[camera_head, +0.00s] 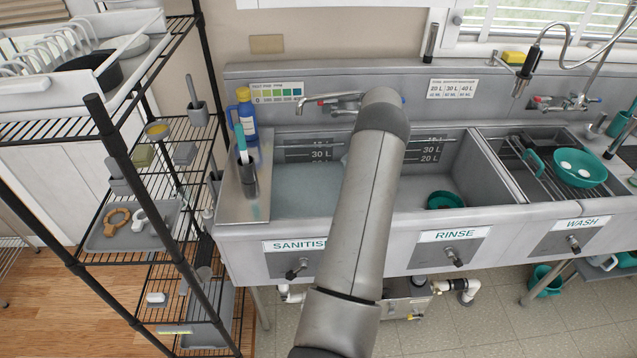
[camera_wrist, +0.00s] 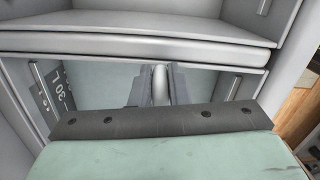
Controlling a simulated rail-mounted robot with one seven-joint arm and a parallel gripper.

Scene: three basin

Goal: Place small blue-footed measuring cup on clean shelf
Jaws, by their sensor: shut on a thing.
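In the wrist view, my gripper (camera_wrist: 158,78) is shut on a pale, rounded piece that shows between its two grey fingers. I cannot tell from this narrow part whether it is the measuring cup; no blue foot shows. The fingers are over the basin with 30 L marks. In the head view my arm hides the gripper and what it holds, in front of the sanitise basin (camera_head: 301,190). The black wire shelf rack (camera_head: 107,262) stands at the left. I cannot tell which of its levels is the clean shelf.
The rack holds a grey tray (camera_head: 108,240) with rings, and small boxes. A steel ledge (camera_head: 228,196) holds a blue bottle (camera_head: 246,113) and a brush holder (camera_head: 249,180). A teal bowl (camera_head: 446,201) is in the rinse basin; a teal colander (camera_head: 579,168) is at right.

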